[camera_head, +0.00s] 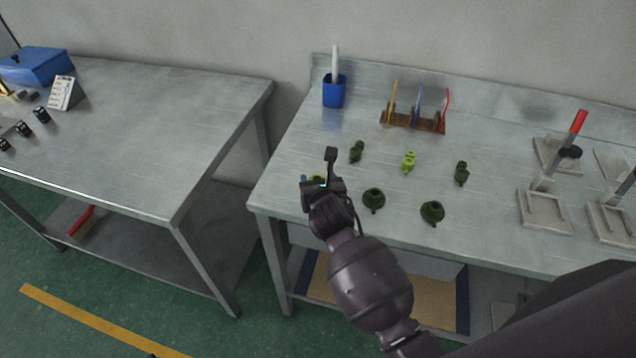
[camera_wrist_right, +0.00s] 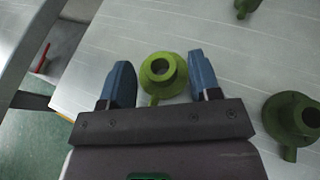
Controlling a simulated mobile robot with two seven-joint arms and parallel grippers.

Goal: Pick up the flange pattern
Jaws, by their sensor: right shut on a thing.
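The flange pattern, a bright green round piece with a raised hollow neck and a small tab, sits between the blue-tipped fingers of my right gripper (camera_wrist_right: 162,80) in the right wrist view. The flange pattern (camera_wrist_right: 175,88) has the jaws shut on it. In the head view my right gripper (camera_head: 321,183) is at the front left of the right table, and only a sliver of bright green shows behind it. I cannot tell whether the piece touches the tabletop. My left gripper is not in view.
Several other green patterns stand to the right, including a dark green flange (camera_head: 374,200), another dark flange (camera_head: 432,212) and a bright green piece (camera_head: 409,162). A gap separates the left table (camera_head: 150,130).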

